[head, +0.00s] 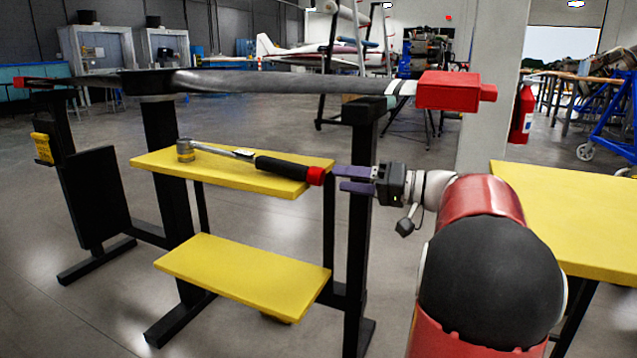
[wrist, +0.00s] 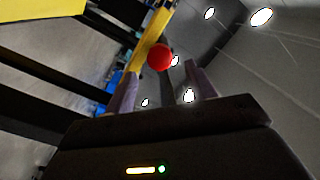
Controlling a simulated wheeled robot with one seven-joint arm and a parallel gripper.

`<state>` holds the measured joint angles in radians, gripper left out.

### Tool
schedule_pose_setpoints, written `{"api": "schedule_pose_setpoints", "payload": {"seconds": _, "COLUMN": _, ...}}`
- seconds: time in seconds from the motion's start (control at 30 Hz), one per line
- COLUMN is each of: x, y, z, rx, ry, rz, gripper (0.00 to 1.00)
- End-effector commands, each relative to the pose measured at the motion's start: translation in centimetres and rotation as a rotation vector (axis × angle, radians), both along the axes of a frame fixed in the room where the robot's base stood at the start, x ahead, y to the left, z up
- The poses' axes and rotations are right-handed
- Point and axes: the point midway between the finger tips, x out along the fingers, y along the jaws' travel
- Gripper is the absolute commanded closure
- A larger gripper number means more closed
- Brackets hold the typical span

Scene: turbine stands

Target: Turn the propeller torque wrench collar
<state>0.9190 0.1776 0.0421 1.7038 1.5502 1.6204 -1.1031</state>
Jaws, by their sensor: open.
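In the wrist view the red collar (wrist: 159,57) shows end-on, beyond and between the fingertips (wrist: 162,82). The fingers appear apart from the collar.
A long grey propeller (head: 285,81) lies above the shelf on a black stand (head: 357,230), with a red cover (head: 450,91) on its right end. A lower yellow shelf (head: 245,277) is beneath. A yellow table (head: 575,220) stands right of my arm.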

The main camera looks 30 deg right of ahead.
Motion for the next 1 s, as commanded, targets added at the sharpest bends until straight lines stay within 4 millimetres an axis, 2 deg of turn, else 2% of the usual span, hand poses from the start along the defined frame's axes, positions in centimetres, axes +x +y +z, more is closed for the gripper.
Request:
{"api": "schedule_pose_setpoints", "payload": {"seconds": 0.1, "x": 1.5, "y": 1.5, "z": 0.0, "rx": 0.001, "ry": 0.001, "rz": 0.004, "gripper": 0.45}}
{"api": "schedule_pose_setpoints", "payload": {"seconds": 0.3, "x": 3.3, "y": 3.2, "z": 0.0, "rx": 0.001, "ry": 0.004, "rz": 0.002, "gripper": 0.45}}
{"api": "schedule_pose_setpoints", "payload": {"seconds": 0.67, "x": 3.8, "y": 3.6, "z": -0.1, "rx": 0.000, "ry": 0.004, "rz": 0.000, "gripper": 0.45}}
{"api": "schedule_pose_setpoints", "payload": {"seconds": 1.0, "x": 3.8, "y": 3.6, "z": -0.1, "rx": 0.000, "ry": 0.004, "rz": 0.000, "gripper": 0.88}}
